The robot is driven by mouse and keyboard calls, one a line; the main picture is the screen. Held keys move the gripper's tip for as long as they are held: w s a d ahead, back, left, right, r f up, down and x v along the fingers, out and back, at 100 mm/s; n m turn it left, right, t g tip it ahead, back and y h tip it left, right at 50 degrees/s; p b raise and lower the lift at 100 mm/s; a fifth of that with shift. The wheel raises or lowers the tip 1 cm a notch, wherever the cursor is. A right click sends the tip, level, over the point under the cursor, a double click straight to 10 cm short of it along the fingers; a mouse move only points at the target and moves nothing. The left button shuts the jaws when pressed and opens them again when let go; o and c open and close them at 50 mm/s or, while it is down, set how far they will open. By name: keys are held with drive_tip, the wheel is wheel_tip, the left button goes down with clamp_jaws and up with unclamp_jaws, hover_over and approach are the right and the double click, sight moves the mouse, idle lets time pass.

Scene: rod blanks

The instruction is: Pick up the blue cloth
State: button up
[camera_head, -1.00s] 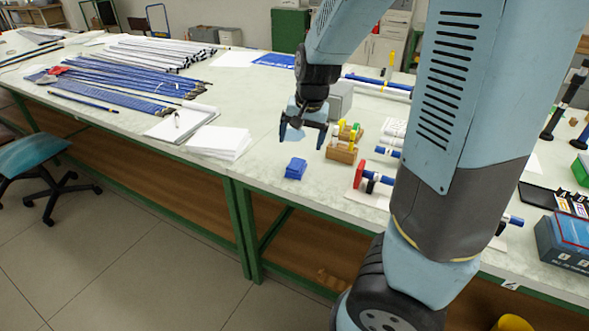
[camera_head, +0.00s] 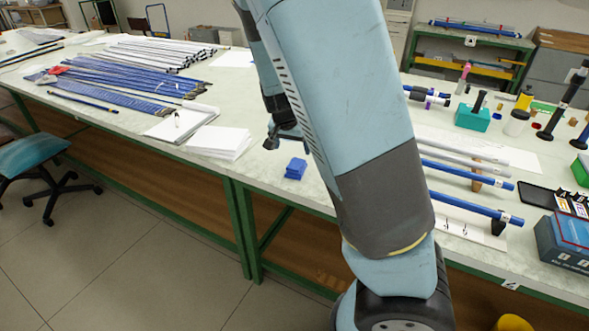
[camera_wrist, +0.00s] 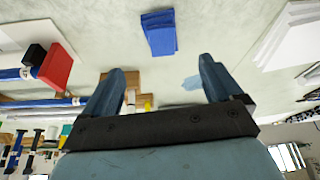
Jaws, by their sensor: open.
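The blue cloth (camera_head: 296,168) is a small folded stack lying on the pale bench top near its front edge. It also shows at the top middle of the wrist view (camera_wrist: 160,33), ahead of my fingertips. My gripper (camera_wrist: 158,72) is open and empty, with the two fingers spread wide apart and not touching the cloth. In the head view my gripper (camera_head: 283,138) is just behind and left of the cloth, partly hidden by my arm.
White paper sheets (camera_head: 219,142) lie left of the cloth. Bundles of blue rods (camera_head: 125,78) lie further left. A red block (camera_wrist: 56,67) on a blue rod sits left in the wrist view. More blue rods (camera_head: 470,208) lie right of my arm.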

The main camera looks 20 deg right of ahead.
approach(296, 164)
drive_tip(key=shift+s+x, duration=0.1)
drive_tip(key=shift+x, duration=0.5)
drive_tip(key=shift+s+x, duration=0.15)
drive_tip(key=shift+x, duration=4.3)
drive_tip(key=shift+w+a, duration=0.1)
drive_tip(key=shift+w, duration=0.05)
drive_tip(key=c, duration=1.1)
drive_tip(key=shift+c, duration=0.2)
drive_tip(key=shift+r, duration=0.1)
